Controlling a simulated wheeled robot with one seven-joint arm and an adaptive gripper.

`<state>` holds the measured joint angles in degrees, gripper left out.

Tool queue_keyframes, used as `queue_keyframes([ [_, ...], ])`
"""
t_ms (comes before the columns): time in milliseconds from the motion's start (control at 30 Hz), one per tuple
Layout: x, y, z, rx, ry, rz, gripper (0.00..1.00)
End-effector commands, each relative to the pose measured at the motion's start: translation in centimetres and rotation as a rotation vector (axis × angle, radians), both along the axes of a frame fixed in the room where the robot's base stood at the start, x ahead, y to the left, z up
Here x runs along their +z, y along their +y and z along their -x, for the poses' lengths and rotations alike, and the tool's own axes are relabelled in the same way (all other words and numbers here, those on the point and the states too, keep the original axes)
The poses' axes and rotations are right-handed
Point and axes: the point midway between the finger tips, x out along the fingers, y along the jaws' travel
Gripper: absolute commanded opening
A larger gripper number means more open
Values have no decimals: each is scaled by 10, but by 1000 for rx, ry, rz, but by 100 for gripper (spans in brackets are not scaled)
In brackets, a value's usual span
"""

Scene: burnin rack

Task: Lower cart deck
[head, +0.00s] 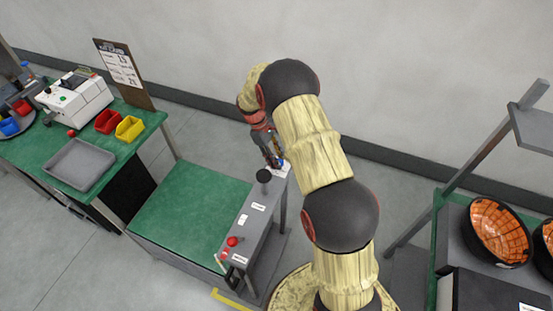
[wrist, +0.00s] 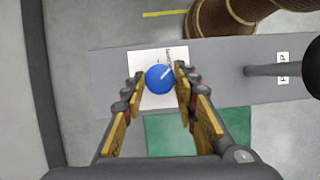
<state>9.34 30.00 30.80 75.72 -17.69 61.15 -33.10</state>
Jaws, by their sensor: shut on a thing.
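The cart has a green deck (head: 190,212) and a grey control panel (head: 247,228) along its right side. At the panel's far end is a white plate (head: 284,171), also in the wrist view (wrist: 150,58). A round blue knob (wrist: 158,80) with a white pointer mark sits on this plate. My gripper (head: 274,160) is over that far end. In the wrist view its fingers (wrist: 160,88) are on either side of the knob and shut on it. The finger contact points are partly hidden.
A black knob (head: 264,176) stands up from the panel near my gripper, and a red knob (head: 232,241) is at its near end. A green workbench (head: 140,131) with bins is left. A rack with orange-lined bowls (head: 497,232) is right.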

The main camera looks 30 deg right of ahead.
Motion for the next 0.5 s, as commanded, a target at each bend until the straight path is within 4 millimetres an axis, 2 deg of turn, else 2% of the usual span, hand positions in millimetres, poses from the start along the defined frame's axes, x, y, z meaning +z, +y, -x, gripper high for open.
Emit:
queue_keyframes([
  [500,-2,-2,2,-474,9,-1,4],
])
